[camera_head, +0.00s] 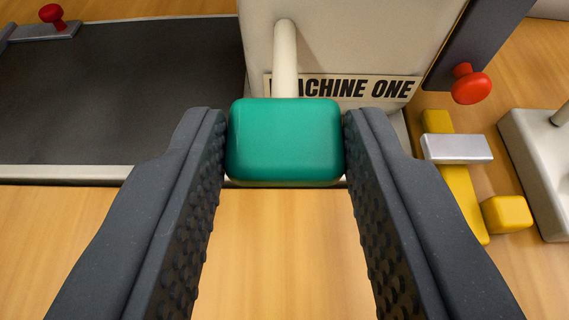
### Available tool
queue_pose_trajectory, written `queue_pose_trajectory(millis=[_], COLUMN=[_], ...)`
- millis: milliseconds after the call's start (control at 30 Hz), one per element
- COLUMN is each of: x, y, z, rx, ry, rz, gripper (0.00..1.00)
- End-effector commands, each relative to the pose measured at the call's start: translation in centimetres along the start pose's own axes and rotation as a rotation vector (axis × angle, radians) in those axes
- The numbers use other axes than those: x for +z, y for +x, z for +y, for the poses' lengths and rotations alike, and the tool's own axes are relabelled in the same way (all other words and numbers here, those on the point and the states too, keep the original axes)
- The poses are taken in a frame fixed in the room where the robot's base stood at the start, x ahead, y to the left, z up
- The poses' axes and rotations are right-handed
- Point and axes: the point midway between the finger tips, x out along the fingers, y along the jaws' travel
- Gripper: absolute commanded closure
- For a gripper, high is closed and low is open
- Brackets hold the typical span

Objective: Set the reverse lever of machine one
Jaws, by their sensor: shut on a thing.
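Machine one (372,45) is a cream-coloured body at the top centre, with a label (368,88) reading "MACHINE ONE", its first letter mostly covered. A cream lever shaft (285,57) comes out of the body and ends in a green rounded block (285,140), the lever's handle. My gripper (285,142) has its two dark, ridged fingers on the left and right sides of the green handle and is shut on it. The handle hides part of the machine's lower front edge.
A dark flat bed (120,90) with a pale rim lies left of the machine, with a red knob (52,15) at its far edge. Another red knob (471,84) is on the right. A yellow piece with a metal bar (457,148) lies right of my gripper, beside a cream block (540,165). Bare wooden surface shows in front.

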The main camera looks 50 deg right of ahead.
Motion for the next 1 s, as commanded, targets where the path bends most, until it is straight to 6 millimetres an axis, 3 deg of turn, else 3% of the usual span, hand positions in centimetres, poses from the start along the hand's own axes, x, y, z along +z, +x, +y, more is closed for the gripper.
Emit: queue_pose_trajectory(millis=[300, 1000], x=[-1.29, -1.40], y=[-0.21, 0.02], z=[0.26, 0.26], rx=[0.005, 0.005], ry=[0.001, 0.002], rz=[-0.094, -0.146], gripper=[1.00, 1.00])
